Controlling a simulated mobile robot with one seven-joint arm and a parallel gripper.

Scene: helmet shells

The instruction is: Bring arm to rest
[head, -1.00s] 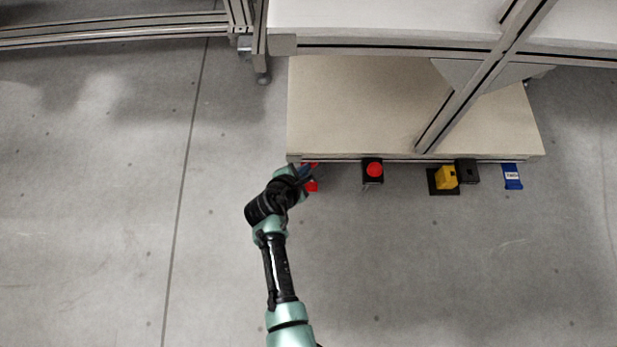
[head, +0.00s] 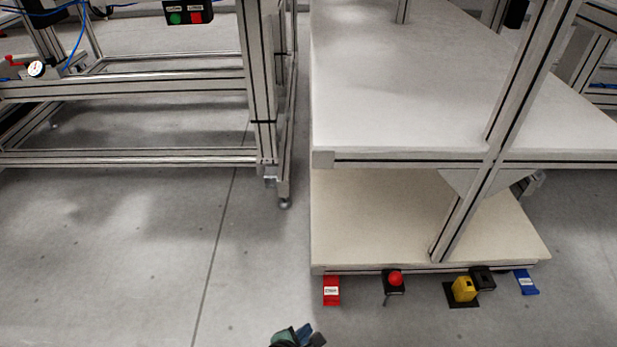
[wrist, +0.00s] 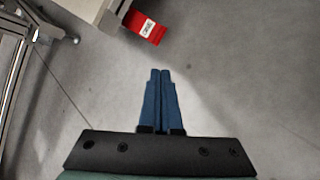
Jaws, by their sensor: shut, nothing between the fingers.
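My gripper shows in the wrist view (wrist: 160,80) with its two blue fingers pressed together and nothing between them. It points down over bare grey floor. A red labelled tag (head: 331,290) hangs at the front left of the bench's lower shelf. It also shows in the wrist view (wrist: 148,29), ahead of my fingers and apart from them.
The bench's lower shelf (head: 370,225) carries a red button (head: 395,279), a yellow-and-black switch (head: 464,289) and a blue tag (head: 525,283) along its front edge. A metal frame (head: 130,158) stands at the left. The floor (head: 130,270) in front is clear.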

